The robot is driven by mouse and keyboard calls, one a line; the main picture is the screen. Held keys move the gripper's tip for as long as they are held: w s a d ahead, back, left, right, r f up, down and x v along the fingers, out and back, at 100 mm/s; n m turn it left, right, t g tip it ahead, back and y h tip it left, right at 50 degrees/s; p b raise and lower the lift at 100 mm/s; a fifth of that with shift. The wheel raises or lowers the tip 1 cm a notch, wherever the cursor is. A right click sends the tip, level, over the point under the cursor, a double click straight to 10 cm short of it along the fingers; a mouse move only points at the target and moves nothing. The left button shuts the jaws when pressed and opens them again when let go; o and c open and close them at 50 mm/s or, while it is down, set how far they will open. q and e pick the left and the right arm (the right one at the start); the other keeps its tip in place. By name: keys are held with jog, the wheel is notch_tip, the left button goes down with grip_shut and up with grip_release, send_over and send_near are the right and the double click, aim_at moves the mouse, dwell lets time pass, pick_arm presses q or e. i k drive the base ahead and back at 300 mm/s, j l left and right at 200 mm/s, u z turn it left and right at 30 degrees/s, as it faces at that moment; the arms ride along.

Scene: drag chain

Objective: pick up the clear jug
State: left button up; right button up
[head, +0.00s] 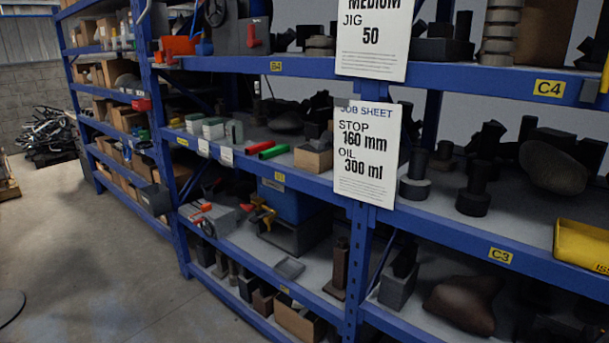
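I cannot make out a clear jug in the head view. Neither of my grippers is in view. A job sheet (366,190) hangs on the blue rack post and reads "STOP 160 mm, OIL 300 ml". Above it, a second sheet (372,45) reads "MEDIUM JIG 50".
Blue racks (270,172) loaded with dark parts fill the middle and right. A yellow bin (581,245) sits at the right shelf edge. Red and green cylinders (273,151) lie on the middle shelf. The concrete floor (85,250) at left is mostly clear.

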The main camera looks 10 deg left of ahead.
aim_at(234, 128)
jog(key=i+j+u, duration=0.4)
jog(key=i, duration=0.15)
jog(key=i+u, duration=0.4)
jog(key=i, duration=0.15)
jog(key=i+u, duration=0.4)
jog(key=i, duration=0.15)
jog(key=i+j+z, duration=0.25)
jog(key=z, duration=0.15)
jog(key=i+j+z, duration=0.8)
jog(key=j, duration=0.15)
jog(key=i+j+z, duration=0.1)
jog(key=j+z, duration=0.3)
jog(key=j, duration=0.1)
